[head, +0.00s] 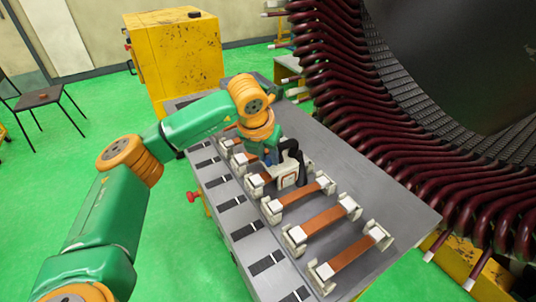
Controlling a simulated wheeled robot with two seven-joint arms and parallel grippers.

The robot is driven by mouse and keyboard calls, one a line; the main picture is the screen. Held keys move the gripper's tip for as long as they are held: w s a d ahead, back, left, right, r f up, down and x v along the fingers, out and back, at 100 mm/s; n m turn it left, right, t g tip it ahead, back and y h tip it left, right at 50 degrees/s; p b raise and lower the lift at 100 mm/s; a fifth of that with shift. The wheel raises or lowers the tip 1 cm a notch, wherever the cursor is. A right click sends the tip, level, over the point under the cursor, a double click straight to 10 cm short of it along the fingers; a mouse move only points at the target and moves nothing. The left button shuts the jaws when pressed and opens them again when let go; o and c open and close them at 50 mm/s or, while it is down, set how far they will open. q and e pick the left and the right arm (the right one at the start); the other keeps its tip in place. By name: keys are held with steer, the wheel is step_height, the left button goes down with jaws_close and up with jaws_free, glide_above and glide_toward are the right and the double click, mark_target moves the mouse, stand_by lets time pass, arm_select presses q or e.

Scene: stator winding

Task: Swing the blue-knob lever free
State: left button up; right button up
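A small patch of blue (267,159) shows just below my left arm's orange wrist, beside the white and black gripper. It may be the blue knob; the lever under it is hidden by my wrist and gripper. My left gripper (296,168) is low over the grey workbench (355,178), among the rows of copper bars in pale holders. Its black parts point down toward the bench. I cannot tell whether it is open or shut, or whether it touches the lever. My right gripper is not in view.
Copper bars (325,219) in pale end holders line the bench. A red knob (192,197) sticks out from its left side. A large ring of dark red coils (400,160) stands close at the right. A yellow cabinet (178,55) stands behind. The green floor at left is mostly clear.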

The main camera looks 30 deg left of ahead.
arm_select(q)
jaws_close()
